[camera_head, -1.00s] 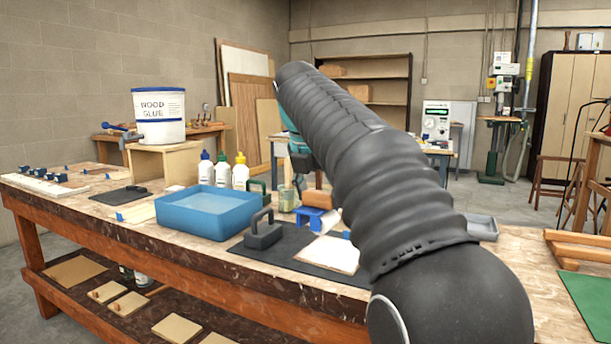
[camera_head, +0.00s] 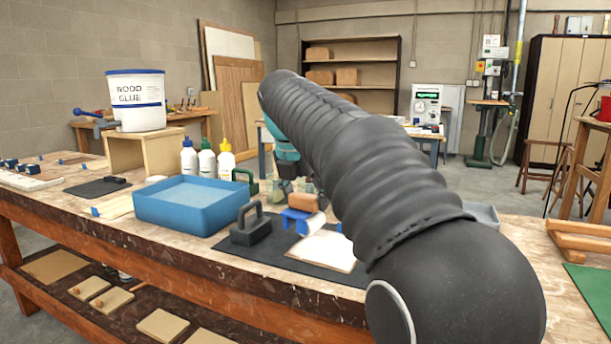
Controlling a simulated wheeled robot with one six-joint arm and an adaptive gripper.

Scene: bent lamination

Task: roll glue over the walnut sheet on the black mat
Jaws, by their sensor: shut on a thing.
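A pale, cream-looking sheet (camera_head: 318,252) with a thin brown edge lies on the black mat (camera_head: 262,252). Its walnut colour does not show from here, and my arm hides its right side. A glue roller (camera_head: 308,224) with a white cylinder, blue frame and brown grip is at the sheet's far left edge; whether it touches the sheet I cannot tell. My gripper (camera_head: 298,188) is partly hidden behind my arm, just above the brown grip, and appears shut on the roller.
A grey block with a handle (camera_head: 250,228) stands on the mat's left part. The white glue bucket (camera_head: 137,100) sits on a wooden stand. A grey tray (camera_head: 484,214) is right of my arm.

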